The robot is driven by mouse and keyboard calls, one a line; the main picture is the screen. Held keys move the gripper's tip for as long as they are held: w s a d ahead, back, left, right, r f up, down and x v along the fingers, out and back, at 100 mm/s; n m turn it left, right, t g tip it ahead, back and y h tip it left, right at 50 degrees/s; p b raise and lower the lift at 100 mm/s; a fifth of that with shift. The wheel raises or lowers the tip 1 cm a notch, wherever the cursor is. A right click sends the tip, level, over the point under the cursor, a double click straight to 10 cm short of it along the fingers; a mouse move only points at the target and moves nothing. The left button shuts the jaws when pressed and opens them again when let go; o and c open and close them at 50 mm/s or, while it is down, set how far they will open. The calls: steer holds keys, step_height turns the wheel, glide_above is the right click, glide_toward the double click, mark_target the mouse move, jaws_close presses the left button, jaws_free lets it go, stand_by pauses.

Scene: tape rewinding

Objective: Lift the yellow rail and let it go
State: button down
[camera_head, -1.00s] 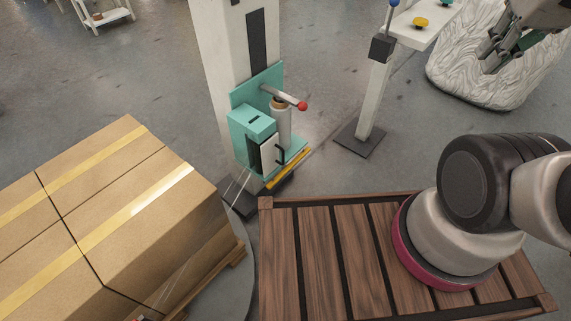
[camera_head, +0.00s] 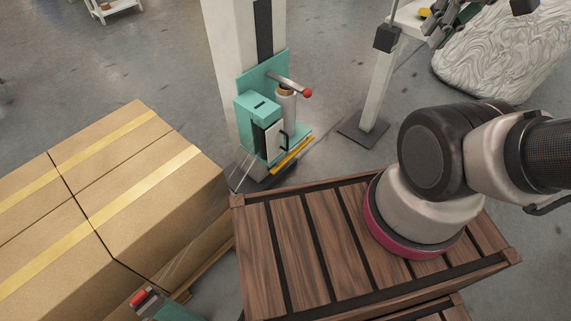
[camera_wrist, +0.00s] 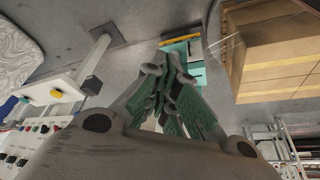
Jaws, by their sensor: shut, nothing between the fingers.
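The yellow rail (camera_head: 291,155) is a short bar along the low front edge of the teal wrapping unit (camera_head: 258,112), which sits on a pale column. In the wrist view the yellow rail (camera_wrist: 180,39) shows beyond my fingers, and the teal unit is partly hidden behind them. My gripper (camera_wrist: 168,65) is shut and empty, with a clear gap to the rail. In the head view only part of my gripper (camera_head: 448,28) shows at the top right, beside the button panel post.
Taped cardboard boxes (camera_head: 120,200) on a pallet stand left of the unit. A pale post (camera_head: 370,90) with a button panel stands to its right, and a white wrapped load (camera_head: 505,55) behind. My slatted wooden base lies in front. Grey floor is open between unit and post.

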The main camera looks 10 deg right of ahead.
steer(key=w+f+m+g+y, duration=0.3)
steer(key=w+f+m+g, duration=0.15)
steer(key=f, duration=0.85)
steer(key=w+f+m+g+y, duration=0.3)
steer(key=w+f+g, duration=0.15)
steer(key=f, duration=0.85)
steer(key=w+a+f+m+t+y, duration=0.1)
steer(key=a+f+m+t+y, duration=0.25)
steer(key=f, duration=0.95)
steer(key=w+a+f+m+t+y, duration=0.15)
steer(key=a+f+m, duration=0.45)
steer(key=f, duration=0.7)
steer(key=a+f+m+t+y, duration=0.2)
steer(key=a+f+m+t, duration=0.3)
steer(key=f, duration=0.8)
steer(key=w+d+f+m+t+h, duration=0.2)
steer(key=w+d+f+m+t, duration=0.1)
steer(key=w, duration=0.3)
steer(key=w+d+f+m+t+h, duration=0.2)
steer(key=w+d+f+m+t, duration=0.1)
steer(key=w, duration=0.4)
steer(key=shift+w+d+f+m+h, duration=0.15)
steer(key=shift+d+f+m+h, duration=0.25)
steer(key=shift+f, duration=0.45)
